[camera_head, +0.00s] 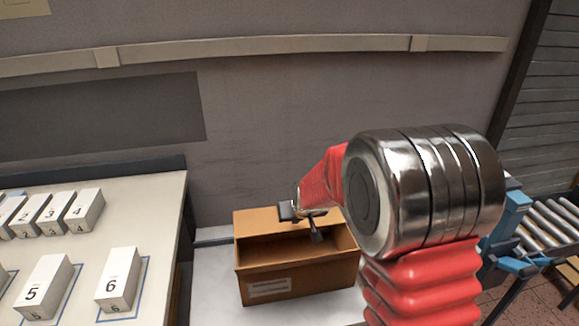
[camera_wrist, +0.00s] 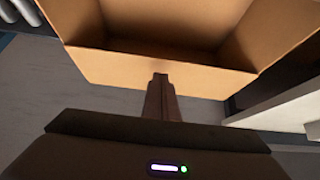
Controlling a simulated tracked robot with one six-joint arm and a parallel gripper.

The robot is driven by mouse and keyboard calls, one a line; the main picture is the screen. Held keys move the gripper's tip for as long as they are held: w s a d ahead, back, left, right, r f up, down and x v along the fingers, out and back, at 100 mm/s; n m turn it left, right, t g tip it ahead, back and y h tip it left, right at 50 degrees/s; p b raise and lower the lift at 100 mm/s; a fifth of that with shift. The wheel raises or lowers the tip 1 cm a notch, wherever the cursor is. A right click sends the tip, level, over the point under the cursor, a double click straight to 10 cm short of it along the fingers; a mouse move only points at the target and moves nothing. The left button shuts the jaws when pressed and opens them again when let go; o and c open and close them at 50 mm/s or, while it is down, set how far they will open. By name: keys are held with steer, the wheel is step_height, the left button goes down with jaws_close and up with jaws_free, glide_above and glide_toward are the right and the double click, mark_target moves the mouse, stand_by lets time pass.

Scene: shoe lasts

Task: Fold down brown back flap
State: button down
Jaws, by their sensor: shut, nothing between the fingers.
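The open brown cardboard box (camera_head: 300,284) stands on a pale surface, with a white label on its front. Its brown back flap (camera_head: 262,220) stands up along the rear edge, behind the dark opening. My gripper (camera_head: 314,234) is shut and empty, over the back right part of the box. In the wrist view my gripper's fingertips (camera_wrist: 160,77) overlap a tan cardboard panel (camera_wrist: 110,66) at the near side of the box, apparently the back side. Whether they touch it I cannot tell.
A white table (camera_head: 60,255) with numbered white boxes (camera_head: 118,280) stands left of the cardboard box. A roller conveyor (camera_head: 550,225) with blue supports is at the right. The grey wall (camera_head: 290,130) with a pale rail rises close behind the box.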

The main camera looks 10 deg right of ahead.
steer(key=shift+s+f, duration=0.25)
steer(key=shift+f, duration=0.3)
steer(key=shift+s+f, duration=0.2)
steer(key=shift+f, duration=0.3)
steer(key=shift+w, duration=0.15)
steer(key=shift+w+f, duration=0.25)
steer(key=shift+w, duration=0.4)
steer(key=shift+r, duration=0.15)
steer(key=s, duration=0.9)
steer(key=shift+s+r, duration=0.15)
steer(key=shift+s, duration=0.05)
steer(key=shift+d, duration=0.1)
stand_by(0.3)
